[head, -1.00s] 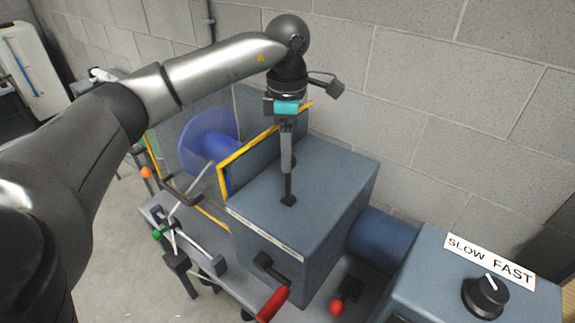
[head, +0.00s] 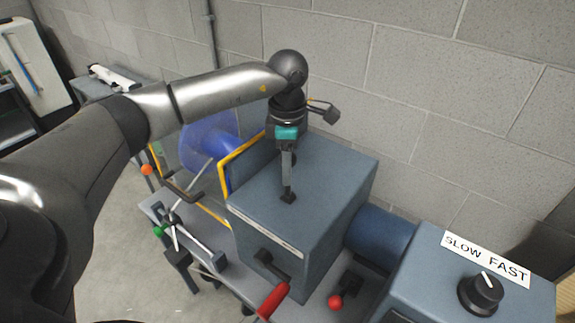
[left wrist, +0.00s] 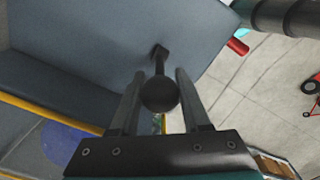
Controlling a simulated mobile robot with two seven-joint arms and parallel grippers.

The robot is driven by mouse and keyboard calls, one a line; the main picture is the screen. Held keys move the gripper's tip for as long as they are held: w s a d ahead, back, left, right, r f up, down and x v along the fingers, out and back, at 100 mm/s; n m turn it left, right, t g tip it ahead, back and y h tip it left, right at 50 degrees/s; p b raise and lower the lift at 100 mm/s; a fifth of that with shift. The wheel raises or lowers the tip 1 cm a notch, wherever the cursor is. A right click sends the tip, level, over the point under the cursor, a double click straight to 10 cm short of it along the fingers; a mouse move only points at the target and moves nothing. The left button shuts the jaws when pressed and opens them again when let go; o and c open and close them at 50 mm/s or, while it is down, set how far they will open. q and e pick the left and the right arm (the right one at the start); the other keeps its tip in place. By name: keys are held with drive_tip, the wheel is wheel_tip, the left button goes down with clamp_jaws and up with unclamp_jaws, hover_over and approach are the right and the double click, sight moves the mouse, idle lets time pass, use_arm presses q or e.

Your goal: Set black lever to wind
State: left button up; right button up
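The black lever stands on top of the grey-blue headstock box (head: 325,175). Its base (head: 289,197) shows in the head view, and its shaft and round black knob (left wrist: 160,95) show in the left wrist view. My left gripper (head: 288,178) points down over the lever. In the left wrist view its two fingers (left wrist: 158,92) stand on either side of the knob, with a gap on each side, so it is open around the lever. A label strip (head: 265,232) runs along the box's front top edge; its print is too small to read. My right gripper is out of view.
A crank with a red handle (head: 272,300) sticks out of the box front. A red-knobbed lever (head: 336,301) stands to its right. A dial (head: 481,294) marked SLOW FAST is at the right. A yellow-edged guard (head: 232,172) is left of the box, and a block wall behind.

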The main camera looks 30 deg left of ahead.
use_arm(q)
clamp_jaws()
idle(0.9)
